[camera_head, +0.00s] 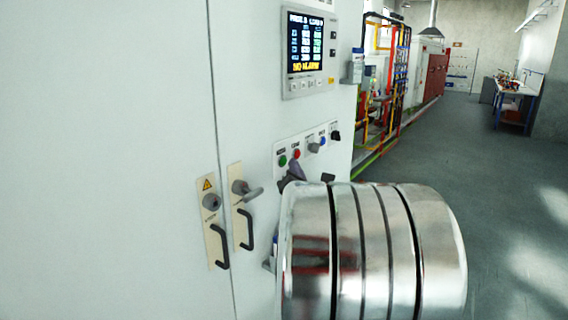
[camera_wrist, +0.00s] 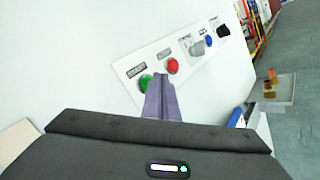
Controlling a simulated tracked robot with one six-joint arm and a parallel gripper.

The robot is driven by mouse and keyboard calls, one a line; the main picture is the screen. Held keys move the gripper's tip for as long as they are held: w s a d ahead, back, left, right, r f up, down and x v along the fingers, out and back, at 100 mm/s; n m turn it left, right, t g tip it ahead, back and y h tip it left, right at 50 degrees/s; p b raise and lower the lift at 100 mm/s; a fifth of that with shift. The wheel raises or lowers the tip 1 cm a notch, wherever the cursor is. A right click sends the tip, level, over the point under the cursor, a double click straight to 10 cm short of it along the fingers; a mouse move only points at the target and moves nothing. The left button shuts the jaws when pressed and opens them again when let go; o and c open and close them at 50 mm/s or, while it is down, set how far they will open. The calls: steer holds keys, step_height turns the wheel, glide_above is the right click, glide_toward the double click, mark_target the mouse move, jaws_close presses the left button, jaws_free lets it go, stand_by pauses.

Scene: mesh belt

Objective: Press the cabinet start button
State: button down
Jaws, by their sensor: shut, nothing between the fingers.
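The green button (camera_head: 282,160) sits at the left end of a white control strip on the cabinet front. It also shows in the wrist view (camera_wrist: 146,82), under a label that seems to read START. The red button (camera_head: 297,154) is just to its right, and it shows in the wrist view too (camera_wrist: 172,65). My gripper (camera_head: 294,165) is shut and empty. In the wrist view its fingertips (camera_wrist: 161,78) are just right of the green button, partly overlapping its edge and below the red one. I cannot tell whether they touch the panel.
A blue knob or button (camera_wrist: 209,41) and a dark switch (camera_wrist: 223,31) are further right on the strip. A display panel (camera_head: 308,50) is above it. Two door handles (camera_head: 246,229) stick out at the left. Open floor (camera_head: 480,190) lies right of the cabinet.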

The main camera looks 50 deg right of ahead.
steer(key=shift+s, duration=0.15)
steer(key=s, duration=0.4)
steer(key=shift+s+d, duration=0.25)
steer(key=shift+s, duration=0.1)
stand_by(1.0)
